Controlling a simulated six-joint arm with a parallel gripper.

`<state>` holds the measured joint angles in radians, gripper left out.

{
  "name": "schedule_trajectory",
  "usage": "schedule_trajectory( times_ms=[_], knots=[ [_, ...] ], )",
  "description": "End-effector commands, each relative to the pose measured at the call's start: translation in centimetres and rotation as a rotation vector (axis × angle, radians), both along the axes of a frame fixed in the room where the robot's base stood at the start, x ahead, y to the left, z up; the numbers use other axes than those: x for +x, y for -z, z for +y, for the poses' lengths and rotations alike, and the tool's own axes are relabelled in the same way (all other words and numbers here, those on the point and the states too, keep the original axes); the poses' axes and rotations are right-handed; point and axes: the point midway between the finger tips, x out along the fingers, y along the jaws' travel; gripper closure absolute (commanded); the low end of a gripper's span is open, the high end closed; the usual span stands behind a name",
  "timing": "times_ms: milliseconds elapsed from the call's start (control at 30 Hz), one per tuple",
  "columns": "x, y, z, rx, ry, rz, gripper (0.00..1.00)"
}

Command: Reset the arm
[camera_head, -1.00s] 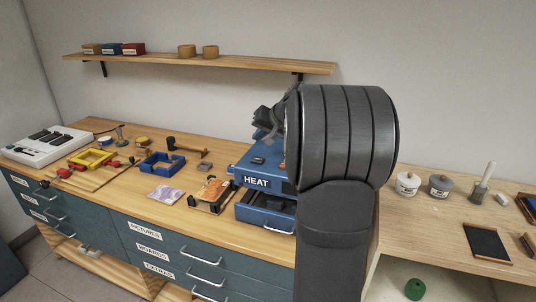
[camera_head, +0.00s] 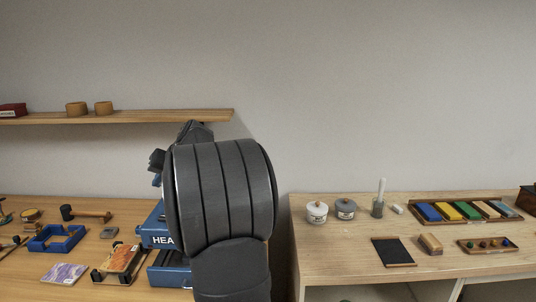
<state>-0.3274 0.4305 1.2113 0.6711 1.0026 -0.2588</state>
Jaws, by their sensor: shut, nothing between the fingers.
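My arm's large dark grey links stand in the middle of the head view. Part of my gripper (camera_head: 157,160) shows as dark pieces past the left edge of the arm, above the blue heat press (camera_head: 155,232). It is shut and holds nothing; its fingertips are mostly hidden by the arm. The press is partly covered by the arm.
Left bench: a blue frame (camera_head: 57,238), a mallet (camera_head: 85,214), a patterned card (camera_head: 64,273) and a clamped picture (camera_head: 119,262). A shelf (camera_head: 150,116) hangs above.

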Motion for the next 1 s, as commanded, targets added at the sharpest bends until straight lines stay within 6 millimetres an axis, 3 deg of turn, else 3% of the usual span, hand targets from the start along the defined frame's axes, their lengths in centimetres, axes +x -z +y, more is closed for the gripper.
schedule_trajectory(
  times_ms=[267,500,533,567,633,700,900,1000],
  knots=[
    [0.3,1.2,-0.5,0.0,0.001,0.002,1.0],
    [0.2,4.8,-0.5,-0.001,0.0,0.004,1.0],
    [0.3,3.5,-0.5,0.001,0.0,-0.005,1.0],
    [0.3,3.4,-0.5,0.0,0.0,-0.001,1.0],
    [0.2,5.3,-0.5,-0.001,-0.001,0.004,1.0],
    [0.3,3.0,-0.4,0.003,0.0,-0.006,1.0],
    [0.2,-0.6,-0.3,0.0,-0.002,-0.003,1.0],
    [-0.9,1.1,1.4,-0.001,-0.003,0.002,1.0]
  ],
)
